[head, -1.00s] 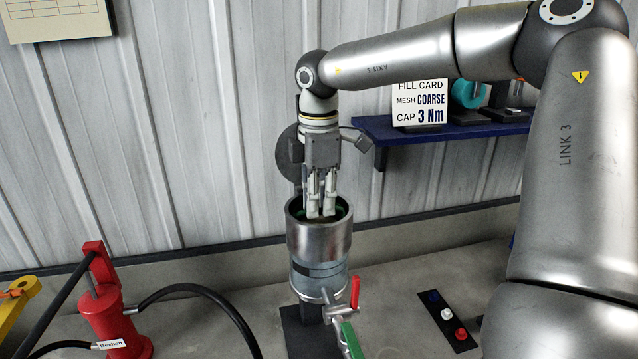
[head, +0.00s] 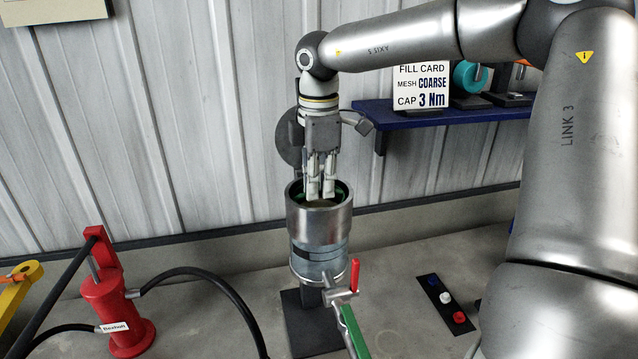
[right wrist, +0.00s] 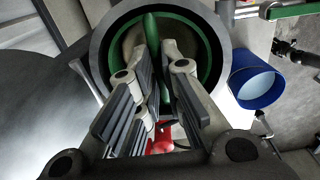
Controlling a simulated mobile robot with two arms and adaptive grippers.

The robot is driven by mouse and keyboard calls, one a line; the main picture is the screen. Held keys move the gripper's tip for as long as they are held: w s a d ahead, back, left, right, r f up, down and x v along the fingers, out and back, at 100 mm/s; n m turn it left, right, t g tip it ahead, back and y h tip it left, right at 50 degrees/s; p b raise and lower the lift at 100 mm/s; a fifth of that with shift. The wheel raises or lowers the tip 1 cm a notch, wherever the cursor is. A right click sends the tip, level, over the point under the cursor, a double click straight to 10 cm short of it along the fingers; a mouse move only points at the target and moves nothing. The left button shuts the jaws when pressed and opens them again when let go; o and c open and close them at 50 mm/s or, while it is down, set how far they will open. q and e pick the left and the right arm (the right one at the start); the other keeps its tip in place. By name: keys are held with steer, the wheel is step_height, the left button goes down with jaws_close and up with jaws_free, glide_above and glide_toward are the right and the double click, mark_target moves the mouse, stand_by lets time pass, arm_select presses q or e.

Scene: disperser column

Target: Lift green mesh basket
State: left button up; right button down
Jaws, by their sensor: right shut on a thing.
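The green mesh basket sits inside the open top of a metal column (head: 319,222). Only its green rim (right wrist: 207,58) and a green upright handle piece (right wrist: 151,28) show; its lower part is hidden by the column wall. My right gripper (head: 320,192) points straight down, with its fingertips in the column's mouth. In the right wrist view, its fingers (right wrist: 155,85) are shut on the basket's green handle. My left gripper is in neither view.
A red-handled valve (head: 354,275) with a green bar projects from the column's front. A red pump (head: 119,300) with black hoses stands left. A blue shelf (head: 450,117) holds the fill card (head: 420,87). A blue bucket (right wrist: 256,82) shows in the right wrist view.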

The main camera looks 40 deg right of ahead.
step_height(320, 180, up, 10)
steer(key=p, duration=0.5)
steer(key=shift+p, duration=0.3)
stand_by(0.3)
